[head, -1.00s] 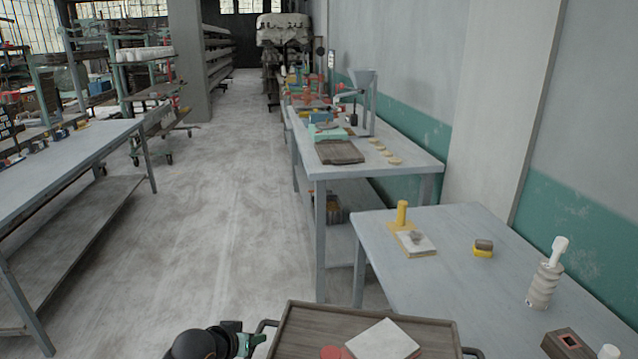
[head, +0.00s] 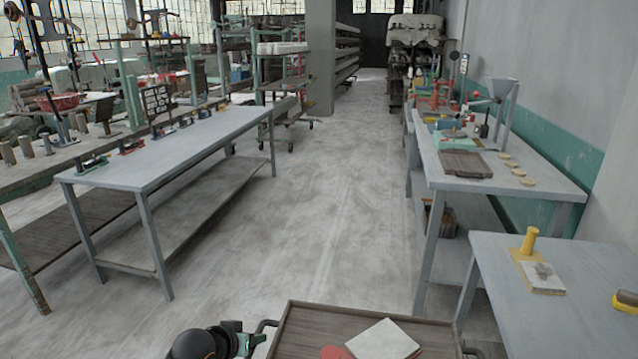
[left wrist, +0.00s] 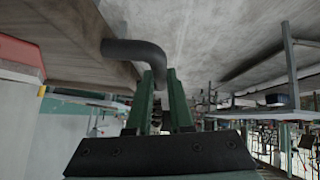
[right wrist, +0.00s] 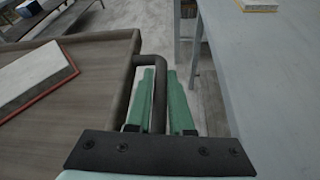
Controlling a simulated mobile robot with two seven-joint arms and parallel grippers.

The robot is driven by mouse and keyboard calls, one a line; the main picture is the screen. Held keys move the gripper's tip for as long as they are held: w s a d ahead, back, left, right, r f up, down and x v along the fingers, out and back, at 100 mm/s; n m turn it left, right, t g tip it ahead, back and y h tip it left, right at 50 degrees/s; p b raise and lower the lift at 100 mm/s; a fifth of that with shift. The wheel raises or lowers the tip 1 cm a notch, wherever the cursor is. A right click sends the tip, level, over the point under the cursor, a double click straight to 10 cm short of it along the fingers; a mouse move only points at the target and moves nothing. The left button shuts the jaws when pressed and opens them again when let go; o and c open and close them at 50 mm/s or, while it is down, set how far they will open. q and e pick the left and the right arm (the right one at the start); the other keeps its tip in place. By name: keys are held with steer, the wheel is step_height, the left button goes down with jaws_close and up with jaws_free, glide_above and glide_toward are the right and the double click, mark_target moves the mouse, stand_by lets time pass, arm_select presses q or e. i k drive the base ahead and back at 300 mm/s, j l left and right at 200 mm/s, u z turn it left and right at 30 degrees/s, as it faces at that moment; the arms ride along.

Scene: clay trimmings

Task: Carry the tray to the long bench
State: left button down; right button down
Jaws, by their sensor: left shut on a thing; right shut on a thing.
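The brown wooden tray (head: 313,325) is in front of me at the bottom of the head view, with a pale square slab (head: 384,341) and part of a red round thing (head: 336,353) on it. My left gripper (head: 254,341) is shut on the tray's dark left handle; the left wrist view shows that handle (left wrist: 135,50) at the fingers (left wrist: 165,95). My right gripper (right wrist: 168,95) is shut on the right handle (right wrist: 148,62) in the right wrist view. A long grey bench (head: 180,148) stands at left. Another long bench (head: 508,184) runs along the right wall.
A nearer grey table (head: 575,262) at right holds a yellow-handled tool (head: 528,240) and a slab; its edge is close to the tray's right side. The concrete floor (head: 320,215) between the benches is clear. A wheeled rack (head: 285,85) stands farther back.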

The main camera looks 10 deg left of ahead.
mark_target(165, 154)
steer(key=u, duration=0.7)
steer(key=i, duration=4.55)
steer(key=j+u, duration=0.05)
steer(key=j, duration=0.2)
